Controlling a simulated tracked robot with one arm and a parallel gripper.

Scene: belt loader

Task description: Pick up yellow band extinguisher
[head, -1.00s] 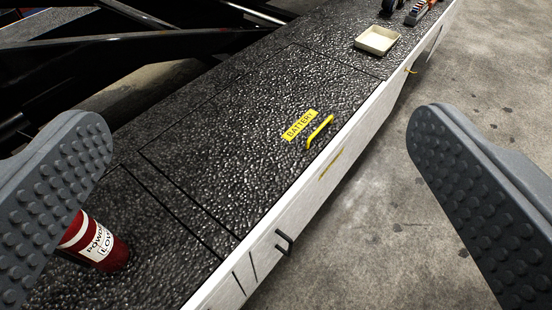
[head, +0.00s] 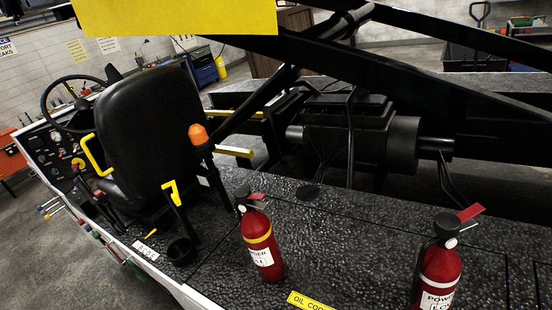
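The yellow band extinguisher (head: 263,258) stands upright on the black textured deck of the loader, at lower centre. It is a red cylinder with a yellow band near its shoulder, a white label and a black head with a red tag. A second red extinguisher (head: 437,277) with a pale band and a red lever stands to its right, cut off by the bottom edge. My gripper is not in view now.
A black seat (head: 145,125) and steering wheel (head: 72,103) are at left. Black beams (head: 430,70) cross the upper right. A yellow panel (head: 180,16) hangs at the top.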

